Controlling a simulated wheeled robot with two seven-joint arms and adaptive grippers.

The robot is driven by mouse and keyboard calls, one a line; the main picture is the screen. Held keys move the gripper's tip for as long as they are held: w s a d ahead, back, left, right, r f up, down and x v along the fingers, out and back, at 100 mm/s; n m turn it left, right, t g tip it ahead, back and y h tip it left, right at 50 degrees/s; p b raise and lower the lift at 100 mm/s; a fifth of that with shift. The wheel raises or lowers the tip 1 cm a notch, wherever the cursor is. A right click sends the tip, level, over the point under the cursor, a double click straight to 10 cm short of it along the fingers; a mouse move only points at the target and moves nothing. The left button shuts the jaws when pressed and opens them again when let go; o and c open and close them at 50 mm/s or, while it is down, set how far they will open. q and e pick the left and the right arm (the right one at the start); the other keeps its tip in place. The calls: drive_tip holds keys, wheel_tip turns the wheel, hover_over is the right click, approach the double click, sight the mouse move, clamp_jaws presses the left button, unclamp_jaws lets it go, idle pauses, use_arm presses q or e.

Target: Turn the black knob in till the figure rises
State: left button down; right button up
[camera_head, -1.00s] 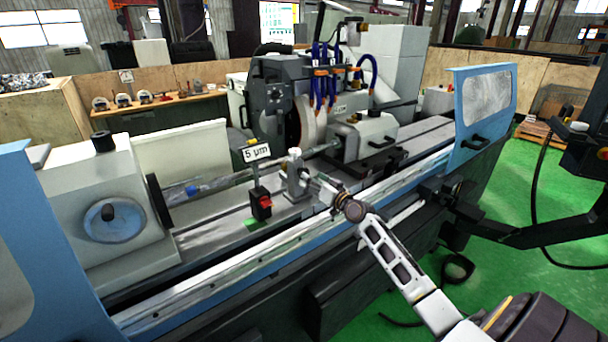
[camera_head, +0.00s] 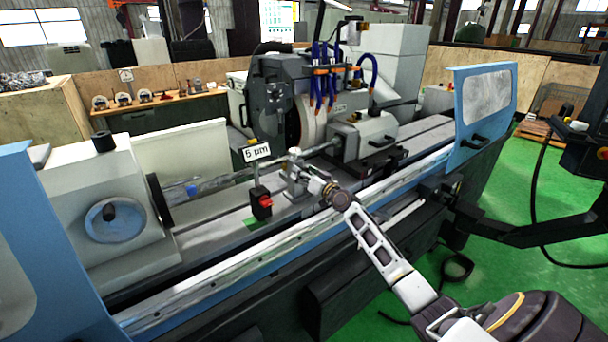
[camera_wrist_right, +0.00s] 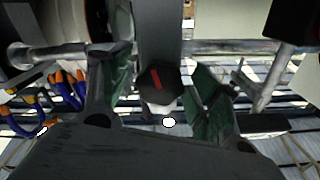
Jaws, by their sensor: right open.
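The black knob (camera_wrist_right: 158,86) with a red mark on its face shows in the right wrist view, between the fingers of my right gripper (camera_wrist_right: 160,68). Those fingers are open, with a gap on each side of the knob. In the head view my right gripper (camera_head: 311,182) is at the front of the grey upright fixture (camera_head: 295,168) on the grinder's table, and the knob is hidden there. A white sign (camera_head: 257,152) reading "5 µm" stands left of the fixture. My left gripper is not in view.
A black box with a red button (camera_head: 265,202) stands below the sign. The grinding wheel (camera_head: 313,122) with blue hoses (camera_head: 322,75) is behind. A long bright rail (camera_head: 240,263) runs along the front.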

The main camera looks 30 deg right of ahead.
drive_tip(key=c, duration=1)
drive_tip(key=shift+c, duration=0.2)
drive_tip(key=shift+m, duration=3.4)
